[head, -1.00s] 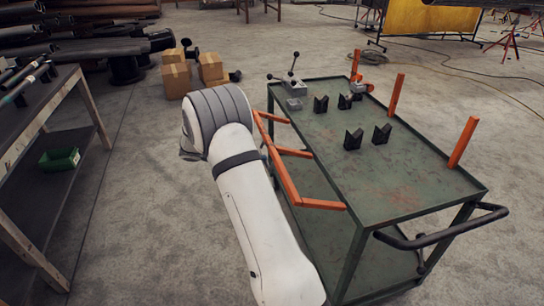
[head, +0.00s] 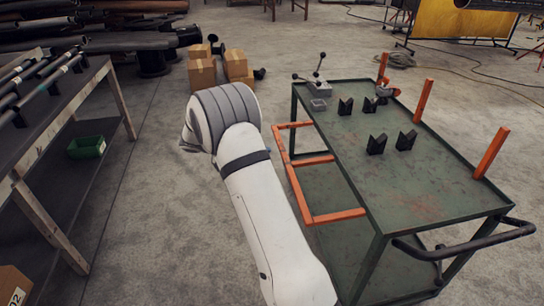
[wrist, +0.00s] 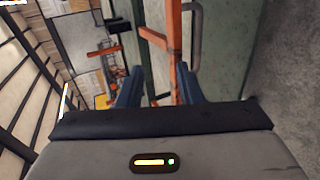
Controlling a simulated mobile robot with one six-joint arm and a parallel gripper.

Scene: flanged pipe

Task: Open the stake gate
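The stake gate is an orange barred frame (head: 292,187) along the near left side of the green cart (head: 440,195) in the head view. It sits below the cart's top edge and leans outward from it. My arm stands in front and to its left, and hides my gripper in the head view. In the wrist view my gripper (wrist: 157,78) is open, its two dark fingers apart. An orange bar (wrist: 175,30) runs up and down the picture near the right finger, with a crosspiece to its left. I cannot tell whether the fingers touch it.
Orange stakes (head: 423,100) rise from the cart's far side. Black V-blocks (head: 377,144) and a small lever device (head: 318,86) sit on its top. A push handle (head: 470,242) juts out at front. Cardboard boxes (head: 202,72) and a shelf (head: 65,100) stand left, with open floor between.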

